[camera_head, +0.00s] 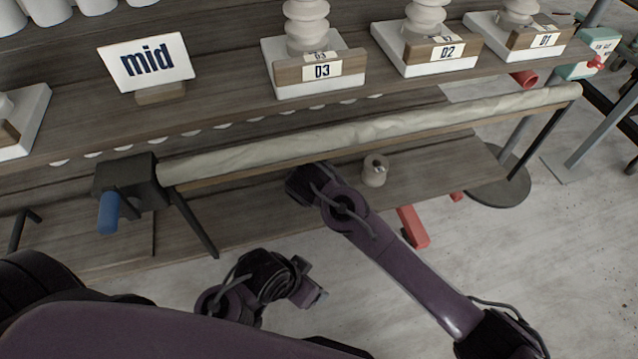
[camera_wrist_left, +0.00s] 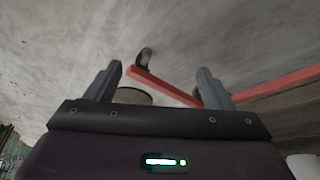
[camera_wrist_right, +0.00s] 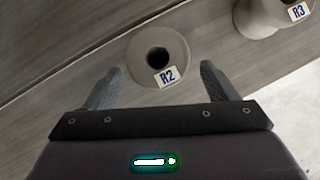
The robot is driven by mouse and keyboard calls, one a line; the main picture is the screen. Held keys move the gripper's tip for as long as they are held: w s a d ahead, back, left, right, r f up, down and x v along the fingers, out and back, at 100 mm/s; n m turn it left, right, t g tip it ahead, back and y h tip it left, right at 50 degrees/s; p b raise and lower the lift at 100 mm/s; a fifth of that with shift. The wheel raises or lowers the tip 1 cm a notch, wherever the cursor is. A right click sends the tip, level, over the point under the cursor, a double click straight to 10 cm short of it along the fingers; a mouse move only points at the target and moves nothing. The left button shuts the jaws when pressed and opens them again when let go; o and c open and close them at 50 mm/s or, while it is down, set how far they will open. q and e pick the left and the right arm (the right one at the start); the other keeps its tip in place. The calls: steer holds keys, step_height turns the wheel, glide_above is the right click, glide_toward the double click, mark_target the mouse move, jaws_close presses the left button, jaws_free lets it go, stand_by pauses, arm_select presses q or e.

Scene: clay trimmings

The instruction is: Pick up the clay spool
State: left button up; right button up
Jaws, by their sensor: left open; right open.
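A pale clay spool labelled R2 (camera_wrist_right: 158,55) with a dark centre hole shows in the right wrist view, just beyond and between my open right fingertips (camera_wrist_right: 160,80). A second pale spool labelled R3 (camera_wrist_right: 262,15) is at that view's upper right, partly cut off. In the head view, one small pale spool (camera_head: 375,171) stands on the lower shelf, right of my right gripper (camera_head: 300,185); its label is unreadable. No other spool shows there. My left gripper (camera_head: 312,296) is low at the front; in the left wrist view its jaws (camera_wrist_left: 160,80) are open and empty.
The upper shelf holds a "mid" sign (camera_head: 147,62) and stands labelled D3 (camera_head: 320,72), D2 (camera_head: 445,50) and D1. A red bar (camera_wrist_left: 160,85) crosses below the left gripper.

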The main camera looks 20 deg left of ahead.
steer(key=w, duration=0.2)
steer(key=w+f+b, duration=0.1)
steer(key=shift+w+a, duration=0.1)
steer(key=shift+a, duration=0.25)
steer(key=shift+f, duration=0.1)
steer(key=c, duration=1.1)
arm_select(q)
steer(key=shift+w+d+f+t+h, duration=0.1)
steer(key=shift+w+d+t+h, duration=0.1)
steer(key=shift+d, duration=0.2)
steer(key=shift+w+d+t+h, duration=0.1)
steer(key=shift+d+t+h, duration=0.1)
steer(key=shift+d, duration=0.2)
arm_select(e)
steer(key=shift+c, duration=0.6)
